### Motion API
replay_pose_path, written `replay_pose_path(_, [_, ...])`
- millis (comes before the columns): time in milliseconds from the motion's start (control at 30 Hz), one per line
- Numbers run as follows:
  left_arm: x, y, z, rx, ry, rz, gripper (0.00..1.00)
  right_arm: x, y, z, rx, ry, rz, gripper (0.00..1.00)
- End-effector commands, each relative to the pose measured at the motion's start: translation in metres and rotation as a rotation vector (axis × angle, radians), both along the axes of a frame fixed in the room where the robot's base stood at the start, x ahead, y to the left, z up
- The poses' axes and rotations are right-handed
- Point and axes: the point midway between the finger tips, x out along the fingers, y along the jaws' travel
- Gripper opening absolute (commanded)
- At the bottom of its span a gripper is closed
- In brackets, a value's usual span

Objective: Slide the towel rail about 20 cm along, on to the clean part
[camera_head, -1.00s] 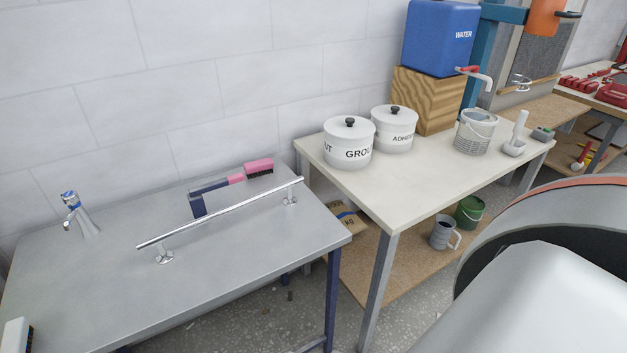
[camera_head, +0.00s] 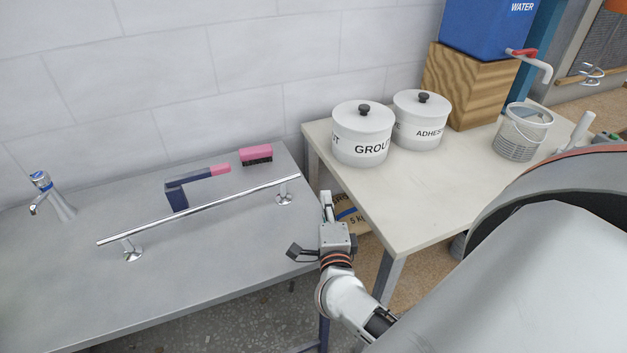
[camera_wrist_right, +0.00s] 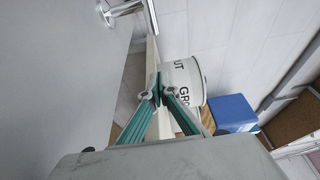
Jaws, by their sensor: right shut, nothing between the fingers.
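The towel rail (camera_head: 205,209) is a shiny chrome bar on two posts with round feet. It stands on the grey metal bench (camera_head: 215,275), lying diagonally across it. My right gripper (camera_head: 327,200) is just right of the rail's right end, near the bench's right edge, and apart from the rail. Its fingers are shut and empty. In the right wrist view, the fingertips (camera_wrist_right: 157,92) meet, and one end of the rail (camera_wrist_right: 125,10) shows at the top. I cannot make out a cleaner part of the bench. My left gripper is not in view.
A chrome tap (camera_head: 52,196), a dark blue tool with a pink end (camera_head: 190,182) and a pink brush (camera_head: 257,155) are on the bench behind the rail. The cream table (camera_head: 400,195) at right holds a grout pot (camera_head: 362,135) and an adhesive pot (camera_head: 420,118).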

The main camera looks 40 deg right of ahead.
Motion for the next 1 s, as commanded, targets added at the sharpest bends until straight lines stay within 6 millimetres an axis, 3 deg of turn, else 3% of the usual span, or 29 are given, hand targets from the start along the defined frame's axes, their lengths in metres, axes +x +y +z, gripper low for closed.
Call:
replay_pose_path(567, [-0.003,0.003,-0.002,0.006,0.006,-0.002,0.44,0.085,-0.054,0.001,-0.002,-0.002,0.0,0.0])
replay_pose_path(600, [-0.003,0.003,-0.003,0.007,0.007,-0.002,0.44,0.085,-0.041,-0.001,0.003,-0.001,0.002,0.0])
replay_pose_path(733, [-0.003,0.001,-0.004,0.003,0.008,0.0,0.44,0.088,-0.025,0.0,0.002,-0.001,0.001,0.0])
replay_pose_path(1000, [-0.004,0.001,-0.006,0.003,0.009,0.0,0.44,0.091,-0.012,0.0,-0.002,0.0,0.001,0.0])
